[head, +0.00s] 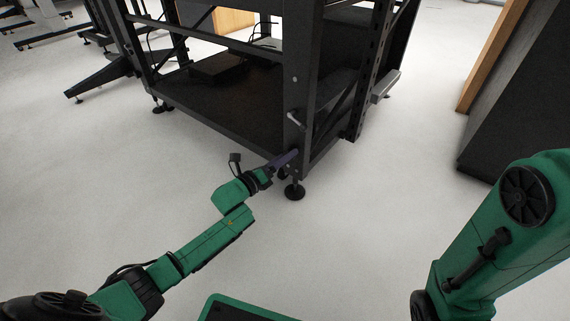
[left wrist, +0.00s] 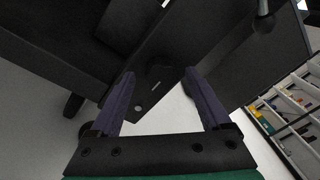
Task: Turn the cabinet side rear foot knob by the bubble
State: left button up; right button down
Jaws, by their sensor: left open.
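A black levelling foot (head: 294,190) with a round pad stands on the floor under the near corner post of the black cabinet frame (head: 220,110). A second foot shows partly behind it. In the left wrist view a dark foot (left wrist: 73,105) shows left of the fingers. I cannot make out a bubble level or tell which foot is the cabinet side rear one. My left gripper (head: 289,157) is at the lower end of the corner post, above the near foot. In the left wrist view its purple fingers (left wrist: 160,74) are apart, with nothing visibly held. My right gripper is out of view.
A handle with a light end (head: 296,119) sticks out of the corner post above my left gripper. A grey bar (head: 385,86) is on the frame's right side. A dark cabinet (head: 520,100) stands at the right. The pale floor in front is clear.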

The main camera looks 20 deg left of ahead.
pick_arm(q)
jog(key=shift+w+d, duration=0.2)
jog(key=shift+w, duration=0.15)
grip_shut()
jog(key=shift+n, duration=0.3)
